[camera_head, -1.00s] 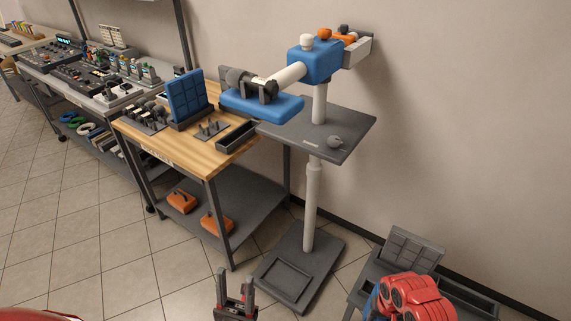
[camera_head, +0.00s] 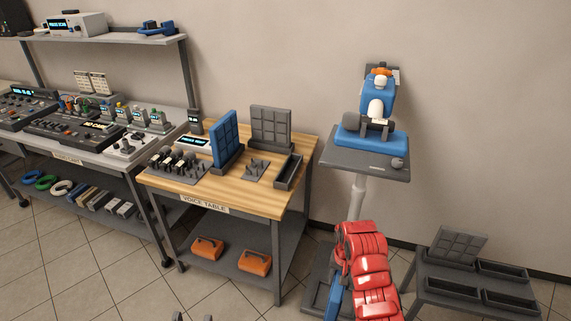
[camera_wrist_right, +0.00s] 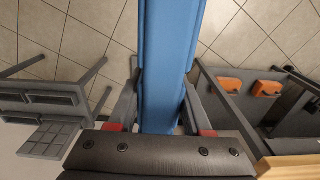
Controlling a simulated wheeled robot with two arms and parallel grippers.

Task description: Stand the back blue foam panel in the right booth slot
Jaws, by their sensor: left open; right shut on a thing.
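A blue foam panel (camera_wrist_right: 168,60) is held in my right gripper (camera_wrist_right: 160,108), whose fingers close on both sides of it in the right wrist view. In the head view a blue strip of it (camera_head: 334,300) shows beside my red right arm; the rest is hidden. On the wooden voice table, another blue panel (camera_head: 225,140) stands upright in a dark holder at the left, and a grey panel (camera_head: 270,127) stands at the back. An empty dark slot (camera_head: 288,173) is at the table's right side. Only the tips of my left gripper (camera_head: 192,317) show, apart and empty.
A grey stand with a blue and white device (camera_head: 372,135) is right of the table. A low grey rack (camera_head: 425,272) with a grey panel and empty trays stands at the far right. Orange cases (camera_head: 255,262) lie on the table's lower shelf. A mixer desk is at the left.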

